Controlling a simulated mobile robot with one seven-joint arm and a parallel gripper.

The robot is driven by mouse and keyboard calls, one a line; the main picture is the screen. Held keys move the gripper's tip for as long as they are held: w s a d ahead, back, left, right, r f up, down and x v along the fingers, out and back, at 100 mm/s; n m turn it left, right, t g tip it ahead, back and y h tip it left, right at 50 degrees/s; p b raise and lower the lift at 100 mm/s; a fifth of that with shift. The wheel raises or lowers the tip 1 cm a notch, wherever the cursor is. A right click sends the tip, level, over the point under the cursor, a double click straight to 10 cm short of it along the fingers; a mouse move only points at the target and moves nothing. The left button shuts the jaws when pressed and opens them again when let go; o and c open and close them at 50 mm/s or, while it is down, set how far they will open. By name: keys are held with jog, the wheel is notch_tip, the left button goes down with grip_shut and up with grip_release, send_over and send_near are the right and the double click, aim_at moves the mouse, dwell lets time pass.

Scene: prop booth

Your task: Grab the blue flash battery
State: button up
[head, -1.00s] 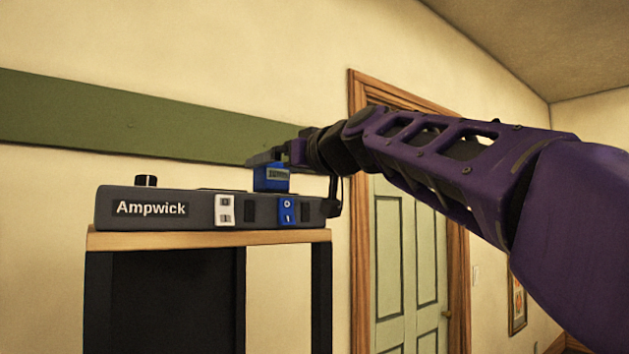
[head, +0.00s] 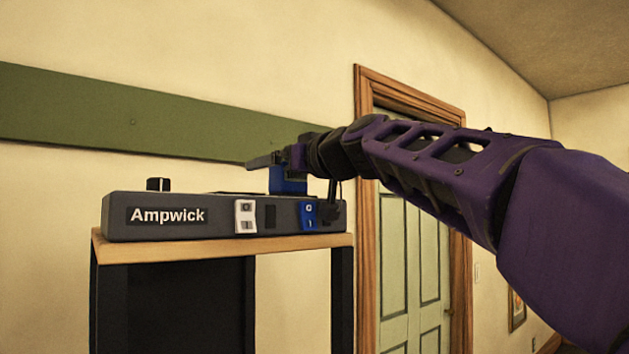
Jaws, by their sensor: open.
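The blue flash battery (head: 288,181) stands upright at the right part of the dark grey Ampwick unit (head: 170,228); its lower end is hidden behind the unit's front. My gripper (head: 265,163) comes in from the right, level with the battery's top. Its fingers point left and partly cover the upper part of the battery. The jaws are open; I cannot tell from this side view whether the battery lies between the fingers or behind them.
The unit sits on a wooden-topped dark stand (head: 220,247). Its front has a white switch (head: 245,216) and a blue switch (head: 309,216); a black knob (head: 158,184) rises at its left. A pale green door (head: 415,260) is behind my arm.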

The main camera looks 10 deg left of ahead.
jog(key=shift+d, duration=0.1)
jog(key=shift+c, duration=0.3)
grip_shut()
jog(key=shift+r, duration=0.1)
jog(key=shift+r, duration=0.1)
notch_tip(320, 180, up, 2)
jog(key=shift+r+p, duration=0.2)
jog(key=shift+p, duration=0.3)
notch_tip(320, 180, up, 7)
jog(key=shift+s+r, duration=0.1)
dwell(0.4)
